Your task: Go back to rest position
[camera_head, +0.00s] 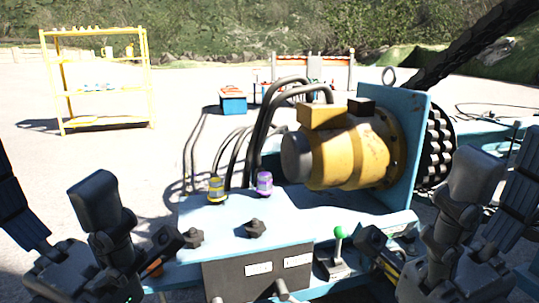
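My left gripper (172,248) is at the lower left, beside the left front edge of the light blue machine table (300,215). My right gripper (372,248) is at the lower right, by the green-topped lever (338,240). No object is visible in either gripper. The second fingers do not show clearly enough to tell the openings.
The table carries a yellow motor (350,155), black knobs (255,228), a yellow connector (216,190) and a purple connector (264,183). Black hoses rise behind. A yellow shelf (150,85) stands far left; a blue box (233,104) stands behind. Open ground lies left.

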